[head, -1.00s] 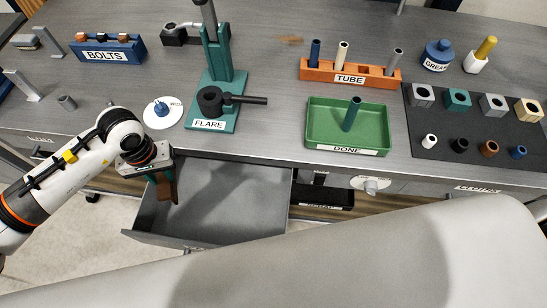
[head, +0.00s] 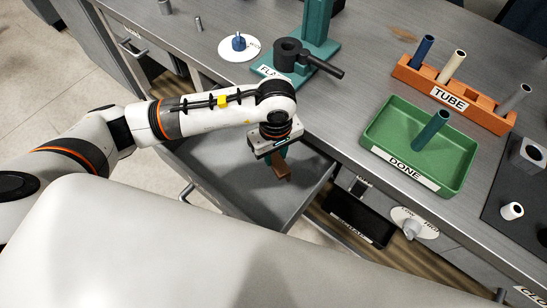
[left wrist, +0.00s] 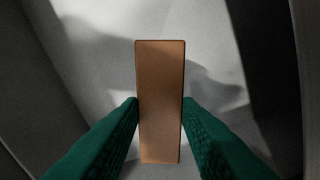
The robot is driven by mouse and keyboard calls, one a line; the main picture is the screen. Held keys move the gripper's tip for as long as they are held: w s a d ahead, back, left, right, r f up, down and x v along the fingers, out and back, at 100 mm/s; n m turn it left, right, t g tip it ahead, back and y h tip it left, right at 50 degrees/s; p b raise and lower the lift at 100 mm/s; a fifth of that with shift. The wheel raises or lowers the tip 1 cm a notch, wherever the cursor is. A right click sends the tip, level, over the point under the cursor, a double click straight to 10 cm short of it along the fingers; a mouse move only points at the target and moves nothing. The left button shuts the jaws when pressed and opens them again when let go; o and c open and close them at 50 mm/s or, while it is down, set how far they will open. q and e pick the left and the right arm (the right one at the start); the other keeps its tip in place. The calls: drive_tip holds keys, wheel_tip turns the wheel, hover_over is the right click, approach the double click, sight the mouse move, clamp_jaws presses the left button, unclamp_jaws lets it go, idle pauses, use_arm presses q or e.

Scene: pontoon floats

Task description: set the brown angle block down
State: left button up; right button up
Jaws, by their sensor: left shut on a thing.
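The brown angle block (head: 281,170) is held in my left gripper (head: 277,161), which points down over the open grey drawer (head: 205,178). In the left wrist view the block (left wrist: 160,100) stands out as a long brown face between the two green fingers of my left gripper (left wrist: 160,125). The fingers touch it on both sides. The drawer's grey floor (left wrist: 95,60) shows behind it, with shadows on it. I cannot tell how far the block is above the drawer floor. My right gripper is not in view.
On the bench, a green DONE tray (head: 379,155) holds a teal tube (head: 428,132). An orange TUBE rack (head: 480,104) stands behind it. The teal FLARE stand (head: 313,48) is above the drawer. A black bin (head: 352,218) sits below the bench edge, right of the drawer.

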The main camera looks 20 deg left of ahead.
sight(275, 158)
use_arm(q)
drive_tip(key=shift+f, duration=0.7)
wheel_tip(275, 158, down, 2)
drive_tip(key=shift+f, duration=0.4)
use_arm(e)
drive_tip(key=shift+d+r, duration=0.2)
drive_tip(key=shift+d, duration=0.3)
use_arm(q)
drive_tip(key=shift+f, duration=0.1)
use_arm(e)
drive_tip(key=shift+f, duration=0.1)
use_arm(q)
drive_tip(key=o, duration=0.5)
drive_tip(key=shift+f, duration=0.1)
drive_tip(key=o, duration=0.5)
